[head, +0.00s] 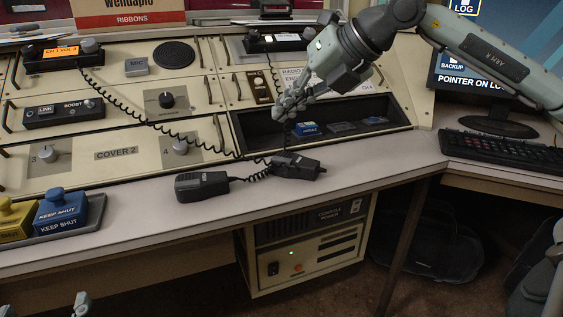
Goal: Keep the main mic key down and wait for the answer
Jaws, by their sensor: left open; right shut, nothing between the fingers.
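A blue key (308,129) with a small light label sits at the left of a dark recess (243,128) in the console; its label is too small to read surely. My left gripper (45,308) is open at the bottom left, mostly out of frame.
Yellow (16,221) and blue (61,212) "KEEP SHUT" blocks stand on a tray at the left. Coiled cords run across the panel and ledge. A keyboard (503,147) and monitor (500,92) stand at the right. The ledge right of the mics is clear.

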